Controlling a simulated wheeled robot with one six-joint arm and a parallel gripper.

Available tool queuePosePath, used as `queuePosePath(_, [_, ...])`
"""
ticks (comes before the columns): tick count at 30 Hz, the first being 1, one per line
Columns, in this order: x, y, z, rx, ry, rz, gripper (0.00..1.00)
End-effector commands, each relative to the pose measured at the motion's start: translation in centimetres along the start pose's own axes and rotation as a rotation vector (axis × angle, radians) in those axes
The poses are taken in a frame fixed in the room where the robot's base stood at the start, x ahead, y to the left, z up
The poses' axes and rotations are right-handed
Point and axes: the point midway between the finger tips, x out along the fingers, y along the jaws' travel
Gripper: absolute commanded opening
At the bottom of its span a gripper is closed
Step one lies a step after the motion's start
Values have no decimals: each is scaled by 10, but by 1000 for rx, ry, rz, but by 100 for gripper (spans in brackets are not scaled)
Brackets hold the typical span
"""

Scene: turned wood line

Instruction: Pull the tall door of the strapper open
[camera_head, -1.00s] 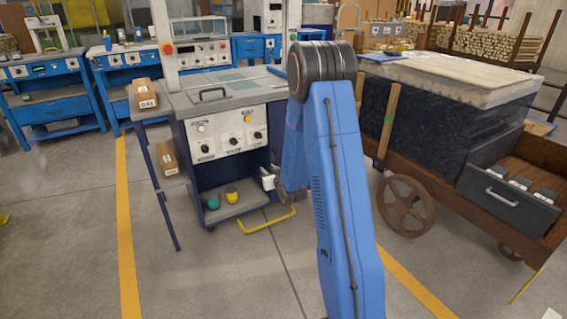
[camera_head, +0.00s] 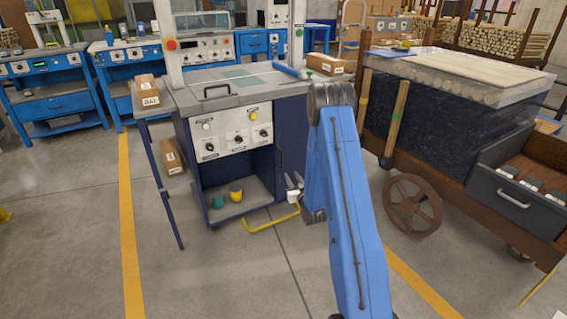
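The strapper (camera_head: 232,132) stands left of centre, with a grey top, a white control panel with knobs and an open lower compartment. A tall dark blue panel (camera_head: 292,125) on its right side bears a small dark slot or handle; it looks closed and seems to be the tall door. Its lower and right parts are partly hidden by my arm. My gripper (camera_head: 293,181) is low in front of this panel, with two pale fingers apart and nothing visible between them. I cannot tell whether it touches the panel.
A yellow bar (camera_head: 270,219) sticks out low at the strapper's base. A side table (camera_head: 150,118) with cartons stands at its left. A wooden cart (camera_head: 480,205) with a wheel and an open drawer stands to the right. The floor in front is clear.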

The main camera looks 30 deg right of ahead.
Motion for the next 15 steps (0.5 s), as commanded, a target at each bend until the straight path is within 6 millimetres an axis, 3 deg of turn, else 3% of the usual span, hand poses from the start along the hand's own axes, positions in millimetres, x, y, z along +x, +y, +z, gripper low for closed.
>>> queuePosePath(15, [93,0,0,0,1,-1,29])
